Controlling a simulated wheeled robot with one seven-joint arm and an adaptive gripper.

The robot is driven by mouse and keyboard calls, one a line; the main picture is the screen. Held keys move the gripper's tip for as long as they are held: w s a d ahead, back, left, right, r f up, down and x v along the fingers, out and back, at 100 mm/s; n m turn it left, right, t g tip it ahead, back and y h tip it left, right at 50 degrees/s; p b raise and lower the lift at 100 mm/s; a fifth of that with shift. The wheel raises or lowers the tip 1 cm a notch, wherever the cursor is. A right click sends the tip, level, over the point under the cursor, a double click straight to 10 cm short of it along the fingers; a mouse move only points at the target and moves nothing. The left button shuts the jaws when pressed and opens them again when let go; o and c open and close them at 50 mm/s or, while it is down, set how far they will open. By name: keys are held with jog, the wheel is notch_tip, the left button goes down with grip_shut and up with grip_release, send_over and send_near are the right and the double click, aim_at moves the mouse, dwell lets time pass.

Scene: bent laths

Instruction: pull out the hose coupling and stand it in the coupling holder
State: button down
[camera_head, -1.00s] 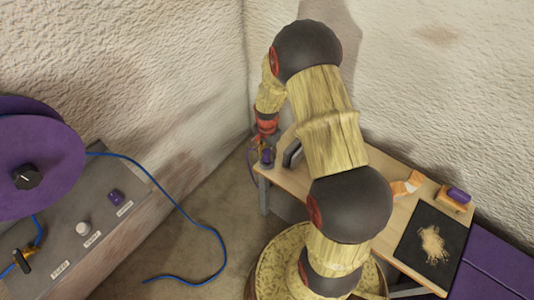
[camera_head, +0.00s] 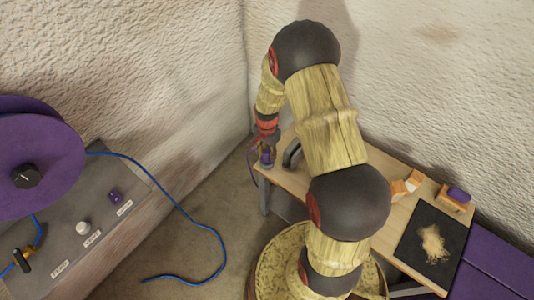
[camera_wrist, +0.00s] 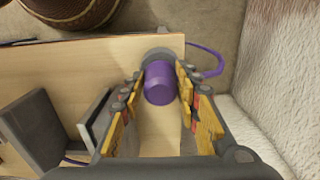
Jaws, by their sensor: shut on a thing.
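The purple hose coupling (camera_wrist: 159,83) is a short cylinder between the two fingers of my gripper (camera_wrist: 174,92), which is shut on it. A grey round piece (camera_wrist: 156,53) shows right behind the coupling at the table's end; I cannot tell if it is the coupling holder or a socket. A purple hose (camera_wrist: 211,56) curves off the table edge beside it. In the head view, my gripper (camera_head: 266,146) is small at the left end of the table, with the coupling (camera_head: 267,158) at its tip.
The wooden table (camera_head: 290,178) carries a dark grey bracket (camera_head: 292,154) close to my gripper, an orange piece (camera_head: 406,186), a purple-topped block (camera_head: 457,195) and a black mat (camera_head: 415,245). Rough walls stand close behind. A grey bench with a purple reel (camera_head: 45,150) and blue hose is at left.

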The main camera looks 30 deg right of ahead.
jog(key=shift+f, duration=0.55)
dwell(1.1)
jog(key=c, duration=1.3)
grip_release()
jog(key=o, duration=0.4)
jog(key=shift+o, duration=0.8)
jog(key=shift+r, duration=0.15)
jog(key=shift+r+p, duration=2.6)
jog(key=shift+r, duration=1.05)
